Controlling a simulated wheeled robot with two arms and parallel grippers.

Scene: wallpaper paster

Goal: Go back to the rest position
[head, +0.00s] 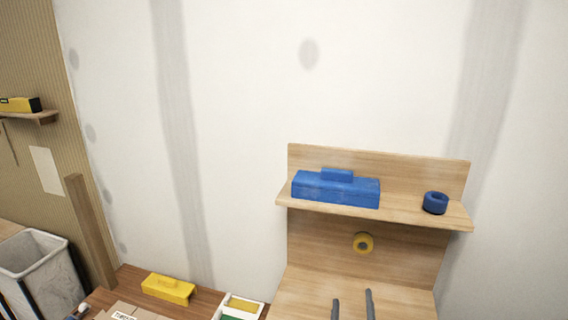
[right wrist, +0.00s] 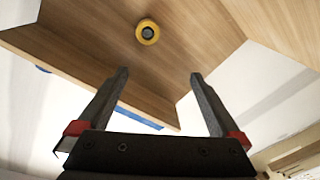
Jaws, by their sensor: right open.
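My right gripper (head: 352,298) shows at the bottom of the head view, its two dark fingers pointing up in front of the lower part of the wooden shelf unit (head: 400,275). In the right wrist view the fingers (right wrist: 159,76) are spread apart with nothing between them. A yellow ring-shaped roll (head: 363,243) with a dark centre is at the wooden back panel, below the upper shelf. It also shows in the right wrist view (right wrist: 148,32), beyond the fingertips and apart from them. My left gripper is not seen.
The upper shelf holds a blue toolbox-like case (head: 336,188) and a blue roll (head: 435,203). At lower left are a yellow case (head: 168,288), a cardboard box (head: 128,312), a white tray (head: 258,308) and a grey bin (head: 40,265). A side shelf (head: 40,117) holds a yellow-black item.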

